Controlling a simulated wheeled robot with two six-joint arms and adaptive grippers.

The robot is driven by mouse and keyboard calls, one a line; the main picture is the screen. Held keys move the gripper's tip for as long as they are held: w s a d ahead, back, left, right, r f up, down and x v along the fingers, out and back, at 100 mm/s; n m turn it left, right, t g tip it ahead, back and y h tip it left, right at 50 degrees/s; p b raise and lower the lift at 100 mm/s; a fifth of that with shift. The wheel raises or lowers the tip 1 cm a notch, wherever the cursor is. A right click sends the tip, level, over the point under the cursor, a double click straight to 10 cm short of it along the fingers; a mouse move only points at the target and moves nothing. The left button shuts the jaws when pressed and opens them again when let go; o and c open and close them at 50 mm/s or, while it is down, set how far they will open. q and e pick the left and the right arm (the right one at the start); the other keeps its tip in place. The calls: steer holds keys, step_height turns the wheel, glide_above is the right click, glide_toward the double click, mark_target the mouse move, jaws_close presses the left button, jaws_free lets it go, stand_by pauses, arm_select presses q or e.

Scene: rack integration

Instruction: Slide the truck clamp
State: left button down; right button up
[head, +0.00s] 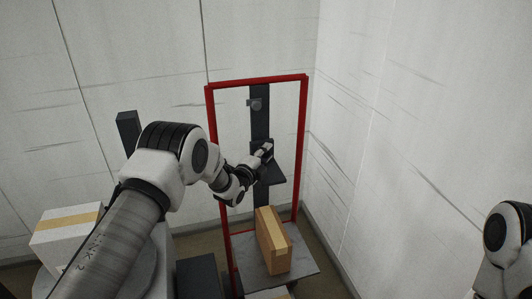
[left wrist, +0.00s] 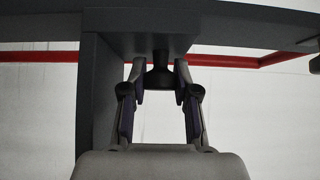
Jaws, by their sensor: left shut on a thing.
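The truck has a red upright frame (head: 210,130) with a dark post (head: 261,120) in its middle. The clamp, a dark grey plate (head: 274,174), sits partway up the post; its dark underside also spans the top of the left wrist view (left wrist: 230,22). My left gripper (head: 264,154) is at the clamp. In the left wrist view, its two fingers close around a dark knob (left wrist: 160,76) under the clamp. In the head view, the gripper hides the knob. My right arm shows at the right edge, but its gripper is out of view.
A brown cardboard box (head: 268,240) stands on the truck's grey base plate (head: 303,262), below the clamp with a gap between. A white box with tan tape (head: 50,240) is at the left. White walls stand close behind and to the right of the truck.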

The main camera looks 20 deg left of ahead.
arm_select(q)
step_height(320, 180, down, 20)
steer(key=b, duration=1.4)
steer(key=shift+r+b, duration=0.1)
steer(key=shift+b, duration=0.3)
steer(key=shift+a, duration=0.1)
steer(key=c, duration=1.1)
jaws_free()
steer(key=shift+c, duration=0.2)
steer(key=shift+s+a, duration=0.1)
steer(key=shift+s, duration=0.1)
steer(key=s+a, duration=0.2)
steer(key=s, duration=0.9)
steer(key=shift+s, duration=0.3)
steer(key=shift+a, duration=0.1)
